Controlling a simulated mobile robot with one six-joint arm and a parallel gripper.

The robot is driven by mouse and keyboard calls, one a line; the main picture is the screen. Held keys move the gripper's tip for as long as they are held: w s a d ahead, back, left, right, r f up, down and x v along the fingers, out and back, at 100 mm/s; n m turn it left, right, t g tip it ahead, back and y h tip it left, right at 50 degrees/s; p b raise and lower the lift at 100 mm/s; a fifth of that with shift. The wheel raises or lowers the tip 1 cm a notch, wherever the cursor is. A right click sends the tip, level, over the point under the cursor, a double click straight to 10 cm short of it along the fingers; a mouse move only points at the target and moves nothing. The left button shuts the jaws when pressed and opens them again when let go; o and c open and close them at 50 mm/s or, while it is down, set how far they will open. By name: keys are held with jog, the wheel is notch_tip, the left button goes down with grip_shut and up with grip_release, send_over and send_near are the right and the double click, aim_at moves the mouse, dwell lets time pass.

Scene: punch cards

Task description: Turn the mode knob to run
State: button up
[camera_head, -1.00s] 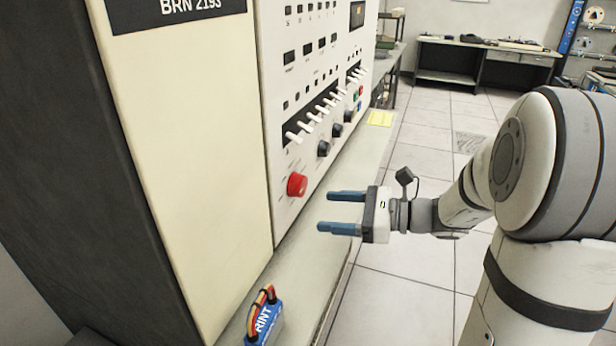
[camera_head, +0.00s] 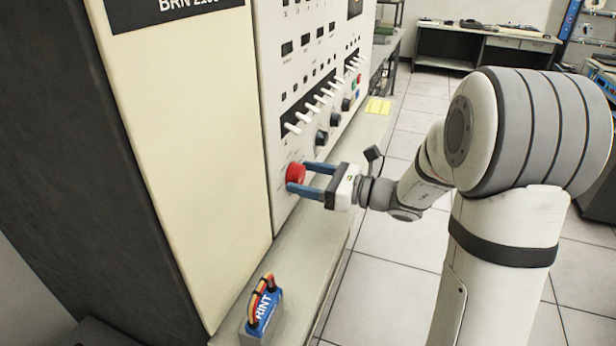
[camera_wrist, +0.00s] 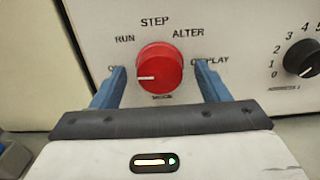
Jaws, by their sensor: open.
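The red mode knob (camera_head: 295,173) is on the lower front of the cream control panel. In the wrist view the red knob (camera_wrist: 159,68) has a white pointer line aimed left, toward a label mostly hidden by the left finger that starts with "O". The labels RUN, STEP, ALTER and DISPLAY run clockwise around it, RUN being at its upper left. My gripper (camera_head: 304,177) is open, with its blue fingers on either side of the knob. In the wrist view my gripper (camera_wrist: 162,86) shows a gap between each finger and the knob.
A black numbered dial (camera_wrist: 301,59) is right of the knob. White toggle switches (camera_head: 315,108) line the panel above. A blue labelled block (camera_head: 262,312) with coloured loops stands on the ledge below. A yellow note (camera_head: 378,106) lies farther along the ledge.

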jog(key=shift+c, duration=0.4)
jog(key=c, duration=0.9)
jog(key=shift+r+m+p, duration=0.1)
jog(key=shift+m+p, duration=0.2)
jog(key=shift+p, duration=0.2)
jog(key=shift+r+m+p, duration=0.15)
jog(key=shift+m+p, duration=0.75)
jog(key=shift+p, duration=0.35)
jog(key=m+p, duration=0.2)
jog(key=p, duration=0.1)
jog(key=shift+m, duration=0.3)
jog(key=m+p, duration=0.3)
jog(key=p, duration=0.1)
jog(key=shift+f+m, duration=0.2)
jog(key=shift+m, duration=0.2)
